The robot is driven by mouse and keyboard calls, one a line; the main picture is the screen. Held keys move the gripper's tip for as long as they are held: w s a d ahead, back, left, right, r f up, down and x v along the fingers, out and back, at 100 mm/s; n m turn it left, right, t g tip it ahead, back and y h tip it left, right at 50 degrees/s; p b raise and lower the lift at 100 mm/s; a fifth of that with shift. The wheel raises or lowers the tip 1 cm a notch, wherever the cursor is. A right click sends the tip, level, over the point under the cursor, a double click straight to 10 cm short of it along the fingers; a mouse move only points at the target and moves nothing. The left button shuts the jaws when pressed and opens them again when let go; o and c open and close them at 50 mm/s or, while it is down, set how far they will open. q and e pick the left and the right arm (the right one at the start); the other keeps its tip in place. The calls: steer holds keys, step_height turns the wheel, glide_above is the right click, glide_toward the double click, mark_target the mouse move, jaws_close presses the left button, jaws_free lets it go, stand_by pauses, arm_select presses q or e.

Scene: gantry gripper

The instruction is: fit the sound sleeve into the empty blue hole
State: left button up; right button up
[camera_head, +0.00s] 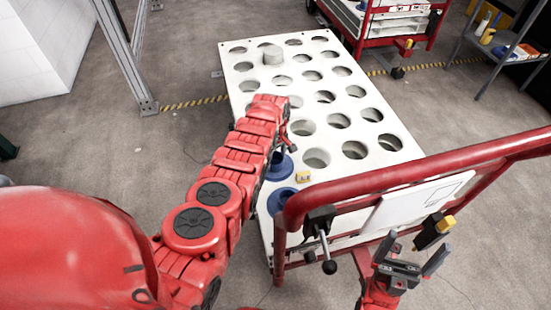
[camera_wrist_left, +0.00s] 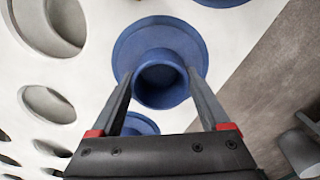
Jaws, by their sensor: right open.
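In the left wrist view, a blue flanged sleeve (camera_wrist_left: 160,88) has its round collar between the two fingers of my left gripper (camera_wrist_left: 162,75). The fingertips lie close along both sides of the collar; I cannot tell if they press on it. In the head view my left gripper (camera_head: 281,148) is over the left part of the white table, by a blue piece (camera_head: 280,168) that it partly covers. Another blue ring (camera_head: 280,201) lies nearer the front edge. A further blue piece (camera_wrist_left: 140,124) is partly hidden behind the gripper. My right gripper (camera_head: 412,254) is open and empty, outside the red rail.
The white table (camera_head: 345,157) has rows of open round holes. A small yellow block (camera_head: 303,177) lies near the blue rings. A red rail (camera_head: 400,178) crosses the front. A red cart (camera_head: 400,22) stands behind.

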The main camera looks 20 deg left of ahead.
arm_select(q)
steer(key=shift+o, duration=1.3)
steer(key=shift+r, duration=0.1)
steer(key=shift+r, duration=0.2)
step_height(320, 180, up, 5)
steer(key=p, duration=0.3)
step_height(320, 180, up, 12)
steer(key=p, duration=0.1)
steer(key=shift+p, duration=0.3)
